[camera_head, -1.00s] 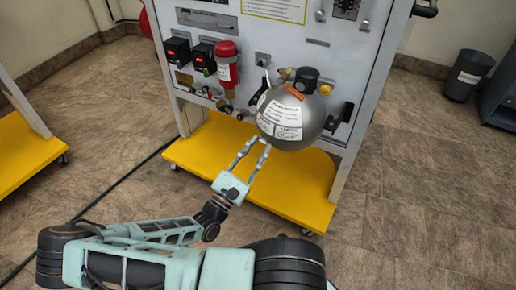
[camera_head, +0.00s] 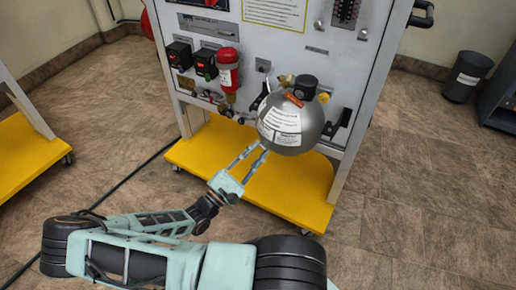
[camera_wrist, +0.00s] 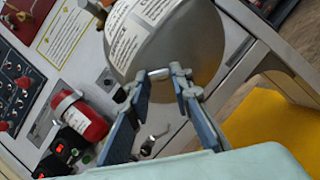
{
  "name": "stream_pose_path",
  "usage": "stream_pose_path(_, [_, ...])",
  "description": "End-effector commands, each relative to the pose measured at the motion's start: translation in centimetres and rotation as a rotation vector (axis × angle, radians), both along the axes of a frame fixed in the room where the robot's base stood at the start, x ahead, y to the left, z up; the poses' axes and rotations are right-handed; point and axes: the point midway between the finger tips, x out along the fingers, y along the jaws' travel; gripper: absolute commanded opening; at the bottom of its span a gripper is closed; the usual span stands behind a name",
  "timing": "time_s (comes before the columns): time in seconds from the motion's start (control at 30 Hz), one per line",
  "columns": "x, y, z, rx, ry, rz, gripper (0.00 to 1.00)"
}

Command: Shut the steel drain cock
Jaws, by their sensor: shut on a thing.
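A round grey steel tank (camera_head: 291,138) with white labels is mounted on the front of the trainer panel. It also fills the upper middle of the wrist view (camera_wrist: 205,45). The steel drain cock (camera_wrist: 159,73) shows as a small bright metal piece at the tank's underside. My gripper (camera_wrist: 161,75) has a fingertip on each side of it and is shut on it, the fingers still some way apart. In the head view my gripper (camera_head: 262,147) reaches up to the tank's lower left; the cock is too small to make out there.
A red cylinder (camera_head: 228,70) and two black gauges with lit displays (camera_head: 192,60) sit left of the tank. Black levers flank the tank. A yellow base shelf (camera_head: 290,195) lies below. Another metal lever (camera_wrist: 154,139) shows on the panel between my fingers.

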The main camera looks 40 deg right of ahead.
Motion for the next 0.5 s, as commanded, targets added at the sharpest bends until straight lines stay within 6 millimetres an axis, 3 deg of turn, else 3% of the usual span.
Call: stream_pose_path(0.5, [0.37,0.23,0.76,0.188,-0.448,0.0,0.0])
